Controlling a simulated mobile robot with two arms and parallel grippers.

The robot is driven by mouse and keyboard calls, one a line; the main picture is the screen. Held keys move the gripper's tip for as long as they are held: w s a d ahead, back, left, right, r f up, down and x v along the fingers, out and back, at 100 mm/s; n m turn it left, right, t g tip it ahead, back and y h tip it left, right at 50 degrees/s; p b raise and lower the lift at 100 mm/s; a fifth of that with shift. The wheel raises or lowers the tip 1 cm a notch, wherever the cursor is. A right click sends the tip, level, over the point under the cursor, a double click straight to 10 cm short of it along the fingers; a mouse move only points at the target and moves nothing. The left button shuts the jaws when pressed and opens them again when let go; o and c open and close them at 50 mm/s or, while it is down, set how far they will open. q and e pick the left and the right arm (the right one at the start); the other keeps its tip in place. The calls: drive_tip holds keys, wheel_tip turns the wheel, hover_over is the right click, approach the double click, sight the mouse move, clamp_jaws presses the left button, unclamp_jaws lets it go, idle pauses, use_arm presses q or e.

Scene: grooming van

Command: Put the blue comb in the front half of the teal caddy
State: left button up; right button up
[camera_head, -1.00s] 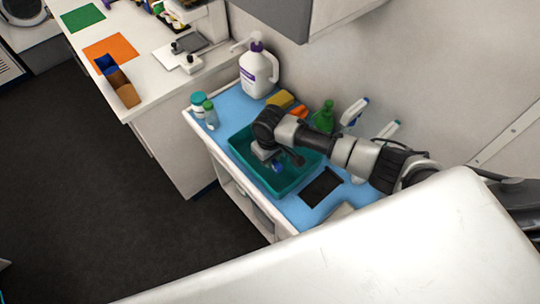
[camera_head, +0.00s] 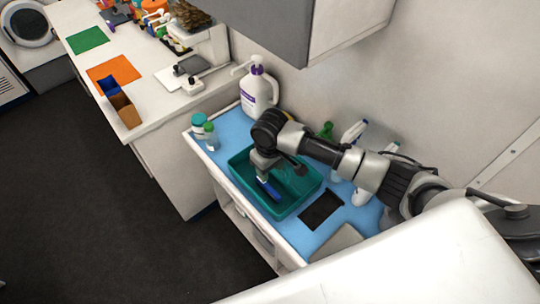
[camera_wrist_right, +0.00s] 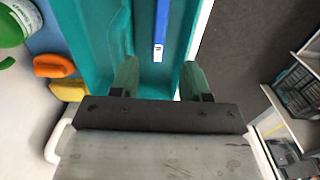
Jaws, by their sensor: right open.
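The blue comb (camera_head: 268,189) is inside the teal caddy (camera_head: 304,197), below my right gripper (camera_head: 264,170). In the right wrist view the comb (camera_wrist_right: 160,32) lies lengthwise beside a caddy wall, with a white label at its near end. My right gripper (camera_wrist_right: 158,78) is open, its two green fingertips apart. The comb's near end shows just beyond the gap between them, and I see no finger closed on it. Whether the comb lies flat or leans cannot be told. My left gripper is not in view.
The caddy stands on a blue-topped cart (camera_head: 288,228). A white jug (camera_head: 257,92), small bottles (camera_head: 210,136) and spray bottles (camera_head: 352,135) stand around it. A dark flat piece (camera_head: 321,209) lies to its right. An overhead cabinet (camera_head: 300,30) hangs above.

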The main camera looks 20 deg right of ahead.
wheel_tip(320, 180, up, 7)
drive_tip(key=shift+b, duration=0.35)
drive_tip(key=shift+f, duration=0.1)
idle(0.3)
